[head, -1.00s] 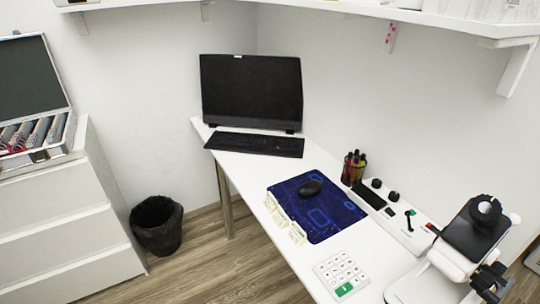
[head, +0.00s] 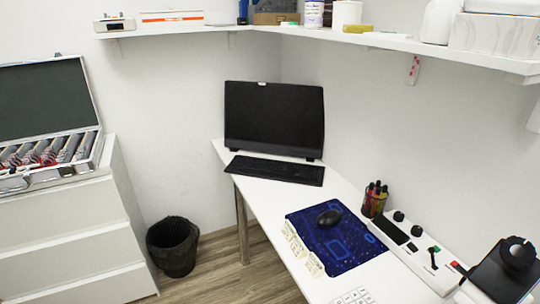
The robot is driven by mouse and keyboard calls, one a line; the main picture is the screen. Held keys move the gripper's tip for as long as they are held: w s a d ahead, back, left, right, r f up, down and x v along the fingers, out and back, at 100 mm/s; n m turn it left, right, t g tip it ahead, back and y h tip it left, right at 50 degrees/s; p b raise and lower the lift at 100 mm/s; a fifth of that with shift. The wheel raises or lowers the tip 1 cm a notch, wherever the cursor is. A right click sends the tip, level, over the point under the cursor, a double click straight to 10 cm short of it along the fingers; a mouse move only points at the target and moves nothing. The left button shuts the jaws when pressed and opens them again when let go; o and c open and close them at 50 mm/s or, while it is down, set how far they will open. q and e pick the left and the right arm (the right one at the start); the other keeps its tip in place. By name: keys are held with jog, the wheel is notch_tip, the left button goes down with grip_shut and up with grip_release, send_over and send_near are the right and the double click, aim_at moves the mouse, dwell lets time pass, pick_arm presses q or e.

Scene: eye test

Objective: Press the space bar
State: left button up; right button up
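A black keyboard (head: 274,169) lies on the white desk (head: 262,203) in front of a dark monitor (head: 274,120). Its long side runs along the foot of the screen, a little apart from it. The single keys, the space bar among them, are too small and dark to make out. No part of a gripper shows in the head view.
A blue mat (head: 345,246) with a black mouse (head: 329,217) lies nearer. A pen cup (head: 373,199), a control panel (head: 420,258) and a black-and-white device (head: 503,270) stand right. A keypad (head: 353,297) is cut off below. A shelf (head: 400,43) overhangs the desk.

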pick_arm(q)
grip_shut()
dwell(1.4)
